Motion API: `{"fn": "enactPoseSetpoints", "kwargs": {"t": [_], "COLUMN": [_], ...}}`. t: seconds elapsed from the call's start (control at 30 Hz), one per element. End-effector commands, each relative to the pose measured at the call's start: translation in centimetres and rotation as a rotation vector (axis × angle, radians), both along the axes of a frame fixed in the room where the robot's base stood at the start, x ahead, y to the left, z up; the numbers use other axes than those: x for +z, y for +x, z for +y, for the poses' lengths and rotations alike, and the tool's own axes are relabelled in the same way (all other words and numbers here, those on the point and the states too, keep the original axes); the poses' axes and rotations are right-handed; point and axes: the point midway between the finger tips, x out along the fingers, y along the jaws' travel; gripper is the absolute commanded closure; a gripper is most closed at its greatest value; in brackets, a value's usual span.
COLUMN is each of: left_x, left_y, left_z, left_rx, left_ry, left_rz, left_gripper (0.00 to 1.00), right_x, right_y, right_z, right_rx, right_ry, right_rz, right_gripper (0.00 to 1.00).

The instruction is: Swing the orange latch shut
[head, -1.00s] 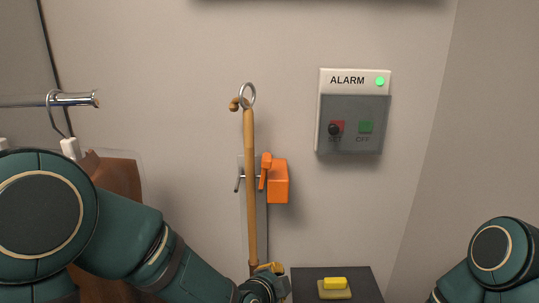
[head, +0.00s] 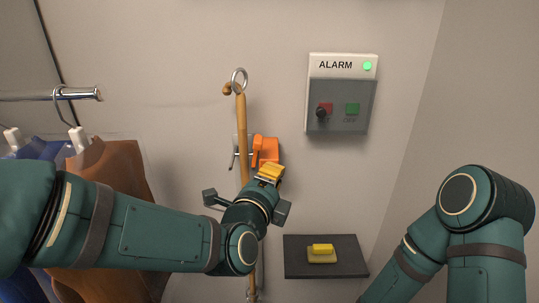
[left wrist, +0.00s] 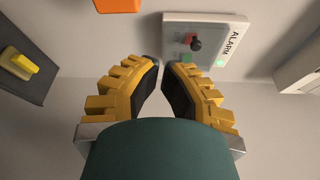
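The orange latch (head: 268,150) is on the wall just right of the wooden cane (head: 241,125); its narrow arm stands roughly upright beside the block, and its lower part is hidden by my left gripper. My left gripper (head: 269,172) is just below and in front of the latch in the head view, with its yellow fingers close together. In the left wrist view the gripper's fingertips (left wrist: 161,66) nearly meet and nothing is between them. A piece of orange (left wrist: 117,4) shows at that view's top edge, apart from the fingers. My right gripper is out of view.
An alarm box (head: 341,95) with a clear cover and a green light is on the wall to the right. Clothes hang from the rail (head: 75,95) at left.

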Motion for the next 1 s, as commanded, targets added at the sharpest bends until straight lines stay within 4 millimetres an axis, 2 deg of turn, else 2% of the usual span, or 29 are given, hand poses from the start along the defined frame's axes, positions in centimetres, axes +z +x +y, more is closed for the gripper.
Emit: {"fn": "enactPoseSetpoints", "kwargs": {"t": [0.17, 0.67, 0.8, 1.0], "left_x": [-0.1, -0.6, -0.1, 0.1], "left_y": [1.3, 9.6, 9.4, 9.4], "left_z": [-0.4, -3.3, -1.1, 0.5], "left_rx": [0.001, 0.000, 0.003, 0.001], "left_ry": [0.000, 0.000, -0.003, -0.003], "left_rz": [0.002, 0.002, 0.001, 0.002], "left_gripper": [1.00, 1.00, 1.00, 1.00], "right_x": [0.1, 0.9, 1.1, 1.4], "right_y": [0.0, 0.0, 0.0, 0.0], "right_z": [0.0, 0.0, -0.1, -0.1], "right_rx": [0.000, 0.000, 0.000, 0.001], "right_ry": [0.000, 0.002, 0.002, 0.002], "right_rz": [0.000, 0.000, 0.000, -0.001], "right_gripper": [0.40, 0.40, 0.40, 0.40]}}
